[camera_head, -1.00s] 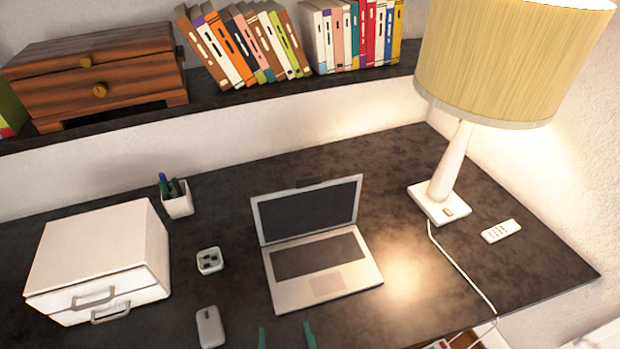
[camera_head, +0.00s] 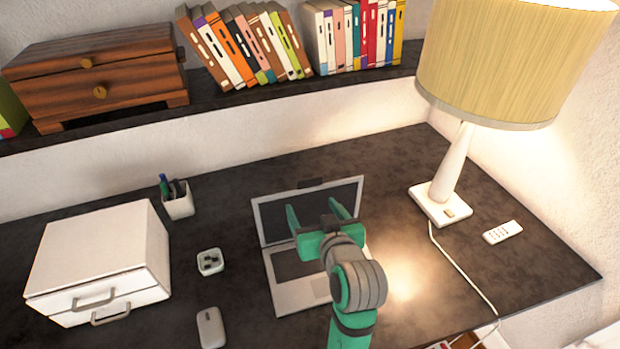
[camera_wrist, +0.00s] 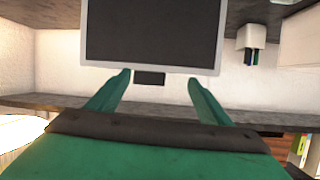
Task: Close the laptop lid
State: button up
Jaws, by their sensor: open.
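A silver laptop (camera_head: 288,294) stands open on the dark desk, its lid raised with a dark screen (camera_head: 275,218). My green gripper (camera_head: 316,208) is over the laptop, in front of the screen, with its two fingers open and apart. The arm hides part of the keyboard and the base's right side. In the wrist view the laptop screen (camera_wrist: 152,30) fills the upper middle, and the open gripper (camera_wrist: 157,80) has its fingertips near one edge of the lid. I cannot tell whether they touch it. Nothing is between the fingers.
A lamp (camera_head: 440,200) with a cord stands right of the laptop, near a white remote (camera_head: 502,232). To the left are a mouse (camera_head: 210,327), a small white box (camera_head: 210,262), a pen cup (camera_head: 178,203) and a white drawer unit (camera_head: 100,255). A shelf (camera_head: 230,98) runs behind.

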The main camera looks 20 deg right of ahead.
aim_at(310, 179)
notch_tip(310, 179, up, 4)
jog(key=d, duration=0.2)
jog(key=shift+n, duration=0.4)
jog(key=x, duration=1)
jog(key=shift+w+d, duration=0.15)
jog(key=shift+w, duration=0.1)
jog(key=shift+c, duration=0.2)
